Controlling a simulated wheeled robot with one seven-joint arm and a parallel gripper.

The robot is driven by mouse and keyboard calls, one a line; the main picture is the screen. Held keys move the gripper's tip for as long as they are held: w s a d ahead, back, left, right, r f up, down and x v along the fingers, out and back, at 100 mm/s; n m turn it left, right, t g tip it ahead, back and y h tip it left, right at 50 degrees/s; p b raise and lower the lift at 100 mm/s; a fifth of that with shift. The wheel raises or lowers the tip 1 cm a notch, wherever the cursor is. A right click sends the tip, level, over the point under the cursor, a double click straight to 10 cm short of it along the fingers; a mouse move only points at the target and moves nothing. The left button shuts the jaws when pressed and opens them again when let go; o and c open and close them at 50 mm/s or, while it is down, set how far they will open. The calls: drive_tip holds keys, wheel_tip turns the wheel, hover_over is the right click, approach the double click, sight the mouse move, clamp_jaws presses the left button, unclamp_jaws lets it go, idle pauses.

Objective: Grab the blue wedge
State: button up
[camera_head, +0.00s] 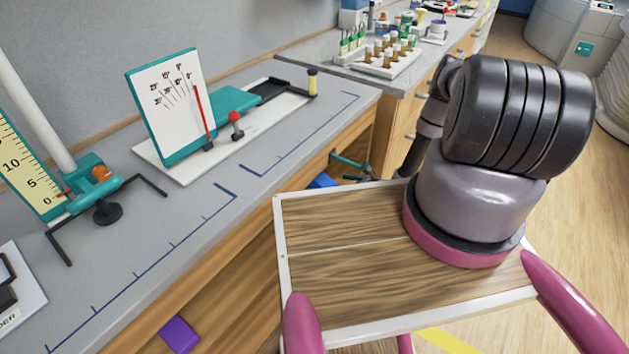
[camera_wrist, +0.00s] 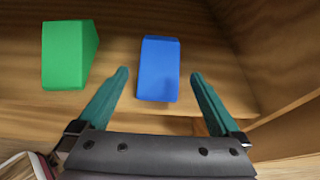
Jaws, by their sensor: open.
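The blue wedge (camera_wrist: 159,69) lies on a wooden shelf in the wrist view, ahead of my gripper and between the lines of its two fingers. In the head view a small part of the blue wedge (camera_head: 322,181) shows under the bench top, partly hidden by the bench edge and my wooden tray. My gripper (camera_wrist: 160,75) is open, with its teal fingers apart on either side of the wedge's near end and no visible contact. In the head view the teal fingers of my gripper (camera_head: 350,170) show beside the blue wedge.
A green wedge (camera_wrist: 68,54) stands left of the blue one, just beyond the left finger. A wooden side wall (camera_wrist: 285,120) rises close to the right finger. In the head view a purple block (camera_head: 179,334) sits in the lower shelf area, and instruments stand on the bench (camera_head: 205,215).

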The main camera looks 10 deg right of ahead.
sight(325, 181)
drive_tip(key=x, duration=1)
drive_tip(key=shift+w+a, duration=0.3)
drive_tip(key=c, duration=1.1)
drive_tip(key=shift+r, duration=0.1)
